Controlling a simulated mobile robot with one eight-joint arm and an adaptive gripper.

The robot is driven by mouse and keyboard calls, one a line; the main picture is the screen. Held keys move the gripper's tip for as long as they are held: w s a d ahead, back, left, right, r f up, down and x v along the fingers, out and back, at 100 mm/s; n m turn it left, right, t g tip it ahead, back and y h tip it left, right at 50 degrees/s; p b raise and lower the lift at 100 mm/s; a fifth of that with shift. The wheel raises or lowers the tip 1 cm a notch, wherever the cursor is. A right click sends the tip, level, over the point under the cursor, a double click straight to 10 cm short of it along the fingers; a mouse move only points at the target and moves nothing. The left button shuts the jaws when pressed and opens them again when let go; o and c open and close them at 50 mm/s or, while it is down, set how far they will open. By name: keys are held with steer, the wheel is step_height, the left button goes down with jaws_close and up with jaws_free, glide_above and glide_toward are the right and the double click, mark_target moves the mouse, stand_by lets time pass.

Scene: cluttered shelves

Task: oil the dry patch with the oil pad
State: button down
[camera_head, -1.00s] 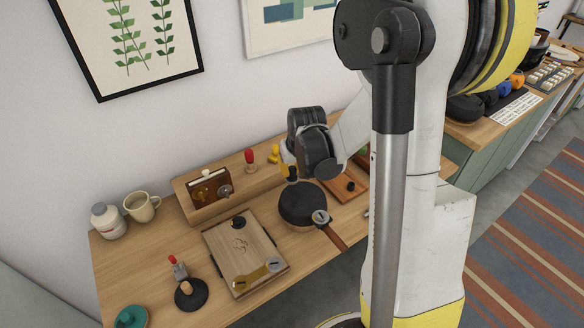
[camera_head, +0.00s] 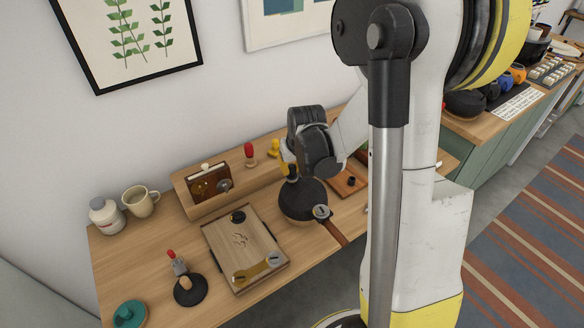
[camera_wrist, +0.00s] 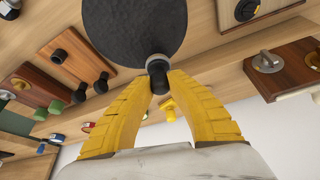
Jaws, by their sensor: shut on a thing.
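My gripper (camera_wrist: 158,84) has its yellow fingers shut on a small black handle with a grey collar (camera_wrist: 157,63), which I take to be the oil pad. In the head view the black handle (camera_head: 291,171) stands over the far edge of a dark round pan (camera_head: 303,203). The pan's dark disc also fills the top of the wrist view (camera_wrist: 130,25). The pad's underside is hidden, so I cannot tell whether it touches the pan. No dry patch is clearly distinguishable on the pan. A wooden board (camera_head: 225,245) left of the pan bears small dark marks.
A raised wooden ledge (camera_head: 190,205) behind holds a brown box (camera_head: 208,182) and a red-knobbed tool (camera_head: 249,150). A reddish board (camera_head: 345,186) lies right of the pan. A mug (camera_head: 140,201), a white jar (camera_head: 106,216) and a black round base (camera_head: 190,291) stand left.

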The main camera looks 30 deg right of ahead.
steer(key=shift+f+b, duration=0.55)
steer(key=shift+f, duration=0.05)
steer(key=shift+s, duration=0.15)
